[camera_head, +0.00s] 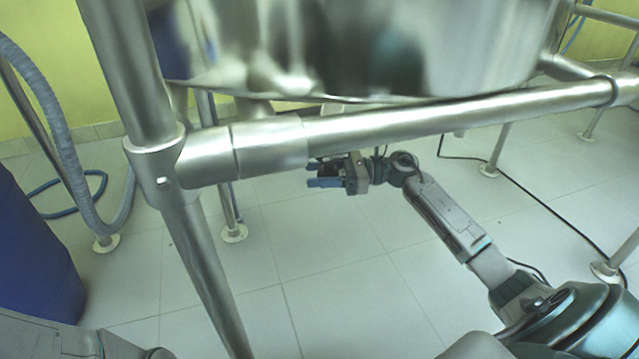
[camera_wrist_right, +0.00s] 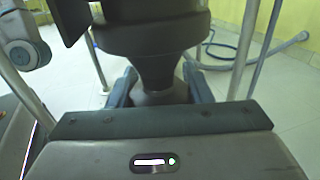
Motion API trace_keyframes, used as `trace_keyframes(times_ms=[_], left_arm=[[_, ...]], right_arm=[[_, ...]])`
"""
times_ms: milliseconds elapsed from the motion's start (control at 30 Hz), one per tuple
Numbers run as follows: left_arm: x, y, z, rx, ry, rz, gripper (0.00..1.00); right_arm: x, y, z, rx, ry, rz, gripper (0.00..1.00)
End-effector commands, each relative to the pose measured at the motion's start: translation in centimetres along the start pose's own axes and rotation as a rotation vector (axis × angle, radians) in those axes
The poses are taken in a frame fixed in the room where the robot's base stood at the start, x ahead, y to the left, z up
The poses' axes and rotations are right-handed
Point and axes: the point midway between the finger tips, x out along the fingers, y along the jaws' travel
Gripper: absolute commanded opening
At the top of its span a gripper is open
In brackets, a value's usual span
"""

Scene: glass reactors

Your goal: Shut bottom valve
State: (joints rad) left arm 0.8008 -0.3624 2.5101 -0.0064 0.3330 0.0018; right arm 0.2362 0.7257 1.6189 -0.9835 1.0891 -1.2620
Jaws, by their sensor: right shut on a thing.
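The bottom valve (camera_wrist_right: 155,70) shows in the right wrist view as a dark part, wide at the top and narrowing to a neck that flares again lower down. My right gripper (camera_wrist_right: 160,92) is shut on its lower part, one finger on each side. In the head view my right gripper (camera_head: 316,174) reaches in from the right under a steel frame bar, below the vessel (camera_head: 370,45). The valve is mostly hidden there by the bar and gripper. My left gripper is out of view.
The thick horizontal steel bar (camera_head: 440,118) and the corner post (camera_head: 155,160) stand close to my right gripper. A blue drum (camera_head: 35,260) and a grey hose (camera_head: 70,160) are at the left. The tiled floor below is mostly clear.

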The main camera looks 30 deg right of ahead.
Motion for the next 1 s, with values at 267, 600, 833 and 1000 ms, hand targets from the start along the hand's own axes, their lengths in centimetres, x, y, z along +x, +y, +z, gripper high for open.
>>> trace_keyframes(times_ms=[267, 600, 833, 1000], left_arm=[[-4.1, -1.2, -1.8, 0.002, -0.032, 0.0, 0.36], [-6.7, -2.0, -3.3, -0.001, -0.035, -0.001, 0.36], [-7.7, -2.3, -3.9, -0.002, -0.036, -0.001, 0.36], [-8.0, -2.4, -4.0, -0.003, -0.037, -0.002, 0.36]], right_arm=[[0.0, 0.3, -0.4, -0.005, -0.008, 0.261, 0.22], [-0.2, 0.9, -0.1, -0.003, -0.007, 0.549, 0.22], [-0.3, 1.2, -0.1, -0.002, -0.004, 0.678, 0.22], [-0.5, 1.3, 0.0, 0.0, -0.003, 0.733, 0.22]])
